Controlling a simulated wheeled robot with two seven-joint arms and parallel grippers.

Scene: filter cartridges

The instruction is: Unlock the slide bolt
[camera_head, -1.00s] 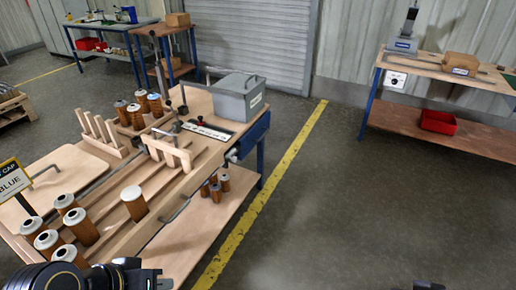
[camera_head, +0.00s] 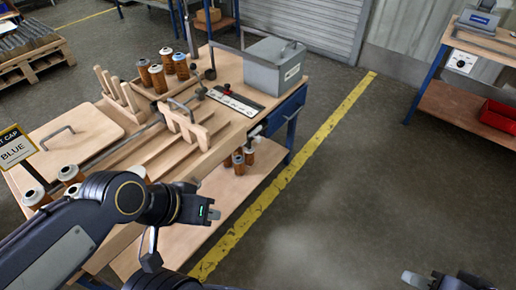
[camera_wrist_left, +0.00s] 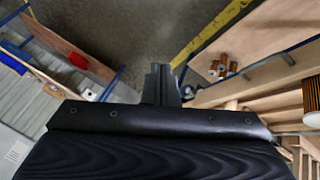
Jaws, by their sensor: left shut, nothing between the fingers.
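A small dark and pale fitting (camera_head: 256,132) sits by the blue drawer unit (camera_head: 284,114) at the bench's right end. It may be the slide bolt, but it is too small to tell its position. My left gripper (camera_head: 210,213) is shut and empty, in front of the bench's near edge and apart from the fitting. Its closed fingers also show in the left wrist view (camera_wrist_left: 162,84). My right gripper (camera_head: 412,278) is at the bottom right, over the floor and far from the bench. Its jaws are too small to read.
The wooden bench holds cartridges (camera_head: 162,78), wooden racks (camera_head: 186,124), a grey lidded box (camera_head: 274,78) and a black panel strip (camera_head: 236,102). More cartridges (camera_head: 241,160) stand on the lower shelf. The floor right of the bench is clear up to another bench (camera_head: 464,103).

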